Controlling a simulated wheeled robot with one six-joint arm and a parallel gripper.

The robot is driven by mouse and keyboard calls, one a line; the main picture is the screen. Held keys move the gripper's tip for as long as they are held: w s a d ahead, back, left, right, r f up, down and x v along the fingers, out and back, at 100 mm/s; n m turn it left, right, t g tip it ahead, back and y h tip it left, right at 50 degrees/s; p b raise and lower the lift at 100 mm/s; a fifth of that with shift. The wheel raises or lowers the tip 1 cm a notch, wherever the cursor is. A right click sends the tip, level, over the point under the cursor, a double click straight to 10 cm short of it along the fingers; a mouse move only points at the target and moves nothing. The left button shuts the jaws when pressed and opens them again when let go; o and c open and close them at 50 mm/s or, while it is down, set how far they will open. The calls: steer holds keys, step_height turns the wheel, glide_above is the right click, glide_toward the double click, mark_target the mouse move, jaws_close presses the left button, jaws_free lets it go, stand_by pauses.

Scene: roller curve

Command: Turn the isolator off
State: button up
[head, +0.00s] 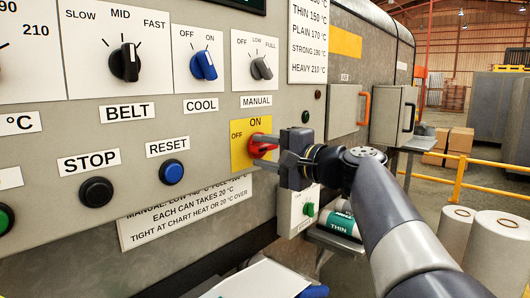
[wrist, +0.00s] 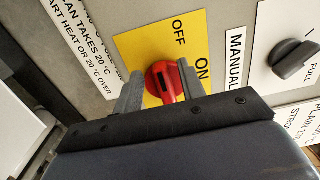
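The isolator is a red rotary knob (head: 261,147) on a yellow plate (head: 238,157) marked OFF at the left and ON at the top. It also shows in the wrist view as a red knob (wrist: 163,80) with a dark slot. My gripper (head: 277,148) is at the knob, coming from the right. In the wrist view, my gripper (wrist: 163,88) has its two grey fingers apart, one on each side of the knob. A sliver of yellow shows between the left finger and the knob. The right finger is very close to the red handle; contact is unclear. The exact pointer direction is partly hidden.
The MANUAL knob (head: 261,68) is above the isolator, and the blue COOL knob (head: 203,65) is up and left. The blue RESET button (head: 172,172) is to the left. A small box with a green button (head: 309,210) is below my gripper.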

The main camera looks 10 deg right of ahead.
steer(key=v, duration=1)
steer(key=shift+s+d, duration=0.2)
steer(key=shift+s, duration=0.1)
steer(key=x, duration=1)
steer(key=shift+w+a, duration=0.2)
steer(key=shift+w, duration=0.15)
